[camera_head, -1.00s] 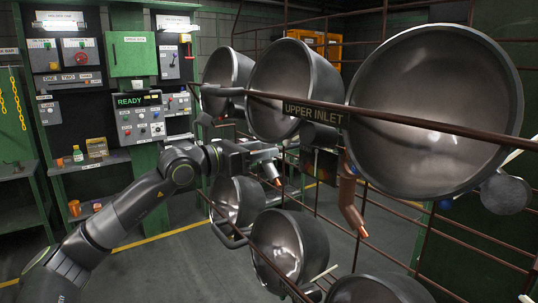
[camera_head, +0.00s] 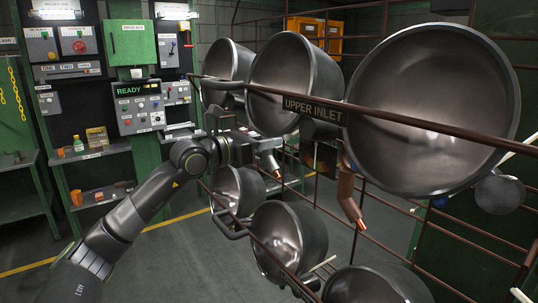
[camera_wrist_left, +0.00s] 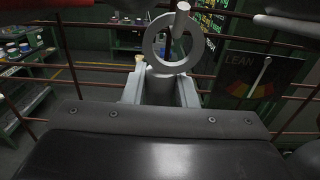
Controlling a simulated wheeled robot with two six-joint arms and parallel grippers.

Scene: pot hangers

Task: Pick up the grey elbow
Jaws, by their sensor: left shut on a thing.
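My left gripper (camera_head: 262,155) is at the rail of the pot hangers, left of the middle in the head view. It is shut on the grey elbow (camera_head: 268,163), a short pale grey pipe piece with a copper-coloured tip pointing down right. In the left wrist view, the left gripper (camera_wrist_left: 161,92) has its two fingers on either side of a grey piece, with a grey ring (camera_wrist_left: 155,43) and a short stub above it. A copper-coloured elbow (camera_head: 349,200) hangs on the frame to the right. My right gripper is not in view.
Large dark pots (camera_head: 428,105) hang on a brown rail frame marked UPPER INLET (camera_head: 315,108), with more pots (camera_head: 288,238) below. A LEAN dial (camera_wrist_left: 258,78) is right of the gripper in the wrist view. Shelves (camera_head: 92,153) and control panels stand back left. Open floor lies between.

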